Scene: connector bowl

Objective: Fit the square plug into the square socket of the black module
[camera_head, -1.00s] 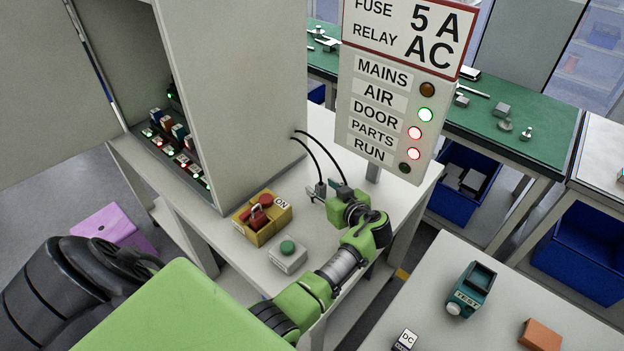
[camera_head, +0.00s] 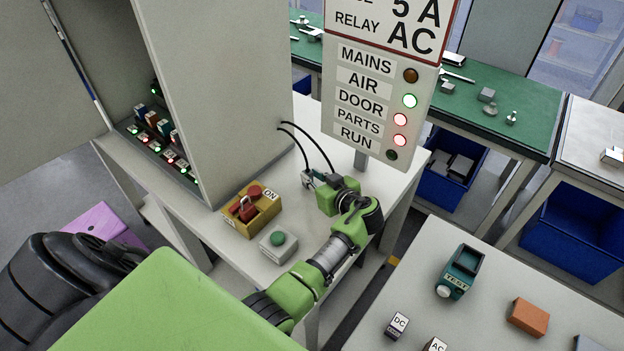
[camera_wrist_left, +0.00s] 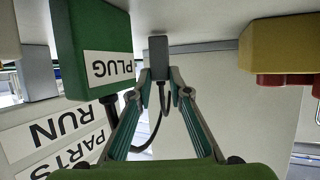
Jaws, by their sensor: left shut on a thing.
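My left gripper (camera_head: 312,181) is over the white bench beside the cabinet. In the left wrist view its two fingers (camera_wrist_left: 160,80) close on a small dark grey square plug (camera_wrist_left: 158,52). A black cable hangs by the fingers. A green block labelled PLUG (camera_wrist_left: 90,45) is close to the left of the plug in that view, apart from it. In the head view the plug is small and partly hidden by my gripper. A dark module marked DC (camera_head: 397,326) and one marked AC (camera_head: 434,345) are on the right table; no socket can be made out. My right gripper is not in view.
A yellow box with a red switch (camera_head: 251,212) and a grey box with a green button (camera_head: 278,243) sit on the bench. The sign post (camera_head: 361,158) rises behind my gripper. A teal TEST device (camera_head: 460,272) and an orange block (camera_head: 527,316) lie on the right table.

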